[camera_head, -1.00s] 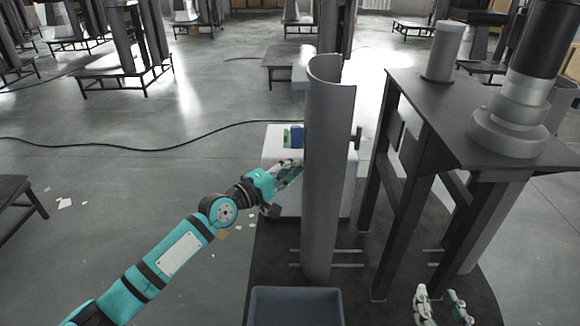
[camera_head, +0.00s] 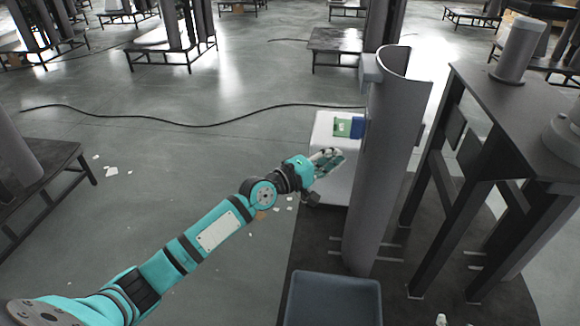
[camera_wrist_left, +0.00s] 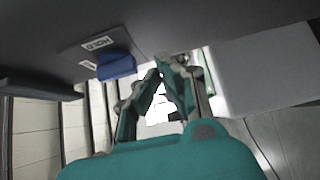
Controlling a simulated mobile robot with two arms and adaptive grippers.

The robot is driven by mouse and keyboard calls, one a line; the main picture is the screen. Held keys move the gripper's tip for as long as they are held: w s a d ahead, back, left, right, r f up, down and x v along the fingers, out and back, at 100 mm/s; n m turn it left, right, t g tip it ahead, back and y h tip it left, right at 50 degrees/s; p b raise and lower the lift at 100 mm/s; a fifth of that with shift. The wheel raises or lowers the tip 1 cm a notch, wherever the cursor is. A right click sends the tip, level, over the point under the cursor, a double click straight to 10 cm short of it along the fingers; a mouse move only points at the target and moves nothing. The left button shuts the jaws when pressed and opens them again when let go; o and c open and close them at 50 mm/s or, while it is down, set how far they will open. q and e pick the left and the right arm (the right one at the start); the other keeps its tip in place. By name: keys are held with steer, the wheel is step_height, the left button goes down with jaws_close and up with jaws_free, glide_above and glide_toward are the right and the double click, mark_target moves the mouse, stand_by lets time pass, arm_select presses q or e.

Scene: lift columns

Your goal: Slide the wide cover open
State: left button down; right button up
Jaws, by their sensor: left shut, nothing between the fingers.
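The wide cover looks to be the tall grey curved panel (camera_head: 388,170), standing upright right of centre in the head view. My left gripper (camera_head: 335,160) is just left of the panel's edge, with a small gap in the picture. Its fingers are shut and empty; they also show in the left wrist view (camera_wrist_left: 165,75). There, a dark grey surface (camera_wrist_left: 200,25) spans the top, with a blue block (camera_wrist_left: 116,67) and a white printed label on it. I cannot tell whether this surface is the cover. Only a fingertip of my right gripper (camera_head: 441,319) shows at the bottom edge.
A white box (camera_head: 330,180) stands behind my left gripper, with green and blue pieces at its top. A blue-grey bin (camera_head: 333,300) sits in front of the panel. A dark table-like frame (camera_head: 500,110) stands at the right.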

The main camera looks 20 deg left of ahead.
arm_select(q)
steer(key=v, duration=1)
steer(key=shift+p, duration=0.3)
arm_select(e)
steer(key=shift+s+d+f+g, duration=0.3)
steer(key=shift+s+f+g, duration=0.25)
steer(key=shift+s+f, duration=0.15)
steer(key=shift+s+d+f+g, duration=0.25)
steer(key=shift+s+f+g, duration=0.3)
steer(key=shift+f, duration=0.1)
